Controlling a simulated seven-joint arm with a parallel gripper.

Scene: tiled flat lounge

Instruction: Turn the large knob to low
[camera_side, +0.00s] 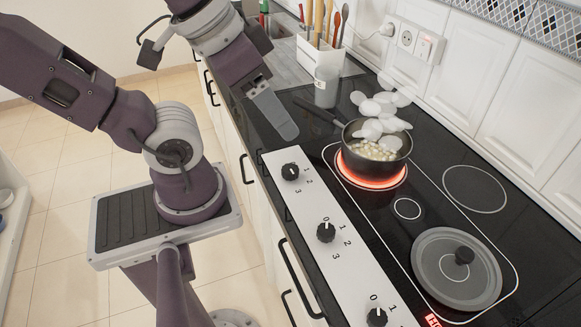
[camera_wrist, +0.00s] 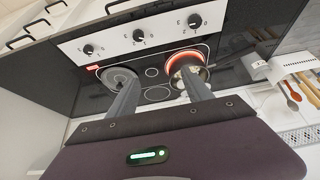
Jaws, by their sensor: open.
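Three black knobs sit on a white control panel (camera_side: 310,210) at the hob's front edge: a far one (camera_side: 290,171), a middle one (camera_side: 325,232) and a near one (camera_side: 376,317). In the wrist view they are the right (camera_wrist: 194,20), middle (camera_wrist: 138,34) and left (camera_wrist: 88,49) knobs. They look alike in size; I cannot tell which is the large one. Numbers up to 3 are printed beside the far and middle knobs. My gripper (camera_side: 287,132) is empty, above the hob's far-left part, apart from the knobs. Its two fingers are spread in the wrist view (camera_wrist: 160,90).
A pot (camera_side: 376,145) with pale pieces and steam stands on a glowing red burner (camera_side: 372,178); its handle points toward my gripper. A lid (camera_side: 440,270) lies on the nearer hob. A utensil holder (camera_side: 320,60) stands at the back. The space above the panel is clear.

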